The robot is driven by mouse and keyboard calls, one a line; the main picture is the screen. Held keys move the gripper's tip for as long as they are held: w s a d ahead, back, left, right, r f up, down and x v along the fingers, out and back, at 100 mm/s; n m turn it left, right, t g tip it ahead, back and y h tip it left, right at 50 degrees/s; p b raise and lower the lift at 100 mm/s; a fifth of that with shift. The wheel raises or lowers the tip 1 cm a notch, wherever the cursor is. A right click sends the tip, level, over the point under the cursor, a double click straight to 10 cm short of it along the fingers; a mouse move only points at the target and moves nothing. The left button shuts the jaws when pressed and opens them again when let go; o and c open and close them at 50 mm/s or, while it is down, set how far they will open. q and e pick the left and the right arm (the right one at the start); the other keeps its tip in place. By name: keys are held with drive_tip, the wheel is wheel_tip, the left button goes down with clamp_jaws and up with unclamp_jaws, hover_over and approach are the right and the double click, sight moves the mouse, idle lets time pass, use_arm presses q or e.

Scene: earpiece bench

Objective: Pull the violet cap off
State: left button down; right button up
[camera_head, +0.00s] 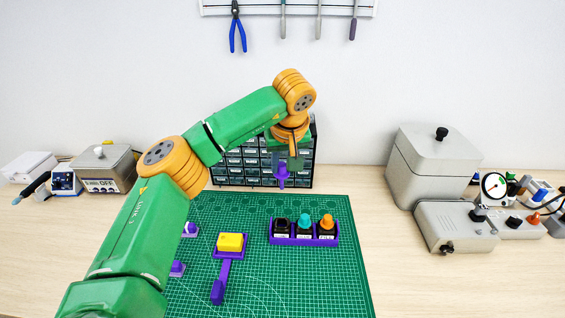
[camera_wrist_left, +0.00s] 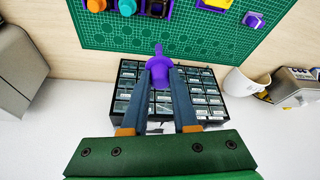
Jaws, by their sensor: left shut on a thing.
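My left gripper (camera_head: 283,162) is shut on the violet cap (camera_head: 283,174) and holds it in the air in front of the drawer cabinet. In the left wrist view the violet cap (camera_wrist_left: 160,66) sits between the two fingertips, its narrow end pointing away from the gripper. A violet rack (camera_head: 305,241) on the green mat holds a bare-topped black bottle (camera_head: 281,228), a teal-capped bottle (camera_head: 305,221) and an orange-capped bottle (camera_head: 327,221). The gripper and cap are clear of the rack. My right gripper is not in view.
A green cutting mat (camera_head: 320,285) covers the bench middle. A yellow block on a violet holder (camera_head: 231,243) lies left of the rack. The cabinet of small drawers (camera_head: 230,170) stands behind. Grey instruments (camera_head: 455,225) stand at right. The mat's front right is clear.

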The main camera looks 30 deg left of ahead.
sight(281, 162)
use_arm(q)
wheel_tip(281, 162, up, 2)
drive_tip(key=p, duration=0.2)
drive_tip(key=shift+r+p, duration=0.15)
drive_tip(key=shift+p, duration=0.2)
drive_tip(key=shift+r, duration=0.85)
drive_tip(key=shift+f, duration=0.1)
